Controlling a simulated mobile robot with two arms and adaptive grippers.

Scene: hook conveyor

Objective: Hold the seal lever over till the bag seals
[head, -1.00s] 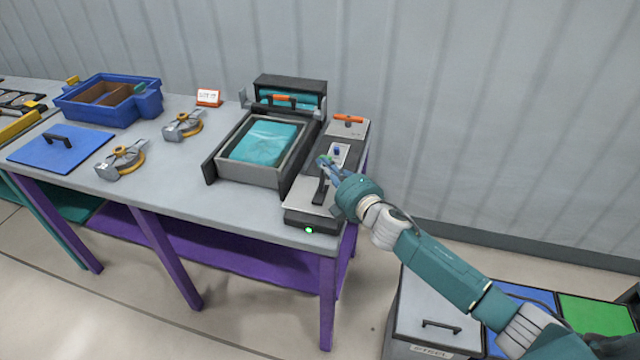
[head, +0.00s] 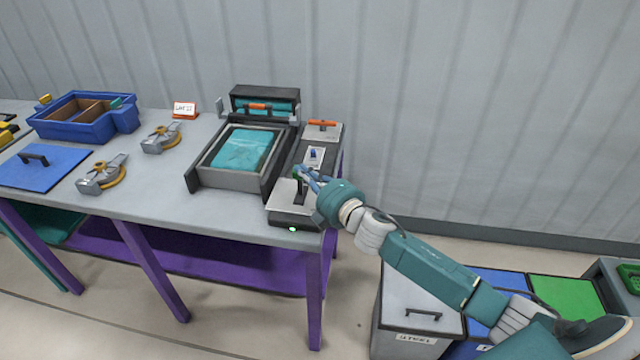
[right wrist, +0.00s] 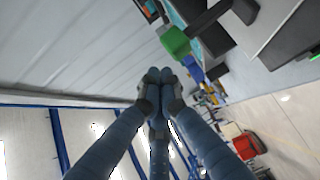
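The sealer (head: 283,202) stands at the right end of the grey bench, with a small green light (head: 292,228) lit on its front. Its black lever (head: 301,192) stands up and ends in a green knob, which also shows in the right wrist view (right wrist: 175,41). My right gripper (head: 306,176) is at the knob's right side; in the right wrist view its fingertips (right wrist: 164,76) meet, with nothing visible between them. The knob is just beyond the tips; I cannot tell whether they touch. A teal bag (head: 243,149) lies flat in the tray left of the sealer. My left gripper is out of view.
A black-framed unit with an orange handle (head: 258,106) stands behind the tray. Tape dispensers (head: 102,176), a blue lid (head: 40,166) and a blue divided bin (head: 88,118) lie further left. Lidded bins (head: 422,313) stand on the floor at right.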

